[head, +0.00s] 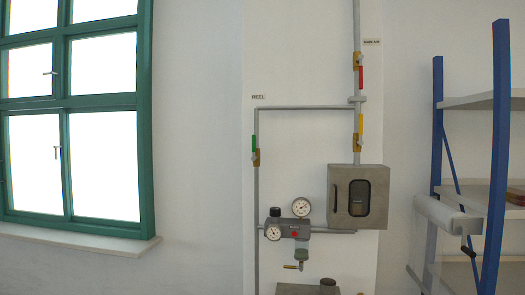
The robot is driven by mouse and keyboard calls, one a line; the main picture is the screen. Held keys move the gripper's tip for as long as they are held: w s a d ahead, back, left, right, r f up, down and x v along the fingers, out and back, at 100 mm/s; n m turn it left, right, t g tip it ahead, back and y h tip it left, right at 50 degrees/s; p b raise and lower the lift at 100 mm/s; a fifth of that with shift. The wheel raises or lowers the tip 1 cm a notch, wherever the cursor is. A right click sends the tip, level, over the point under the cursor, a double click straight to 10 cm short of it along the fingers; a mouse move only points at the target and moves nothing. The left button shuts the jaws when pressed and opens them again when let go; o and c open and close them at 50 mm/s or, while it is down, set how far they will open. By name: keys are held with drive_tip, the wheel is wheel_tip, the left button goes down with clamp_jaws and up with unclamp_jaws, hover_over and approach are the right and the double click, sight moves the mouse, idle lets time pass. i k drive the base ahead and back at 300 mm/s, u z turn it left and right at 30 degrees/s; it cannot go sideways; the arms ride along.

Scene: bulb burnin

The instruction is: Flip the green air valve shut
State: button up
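The green-handled air valve (254,148) sits on the left vertical grey pipe, under a small label that reads REEL (258,97). Its green lever points up, in line with the pipe, above a brass body. A red-handled valve (360,78) and a yellow-handled valve (360,126) sit on the right vertical pipe; their levers also stand along the pipe. My gripper is not in view.
A grey box (340,209) with a dark window and a gauge unit (289,228) are on the wall below. A green-framed window (146,120) is at left.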

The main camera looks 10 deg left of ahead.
sight(254, 159)
drive_tip(key=k, duration=0.6)
drive_tip(key=u, duration=0.65)
drive_tip(key=i, duration=1.75)
drive_tip(key=z, duration=0.55)
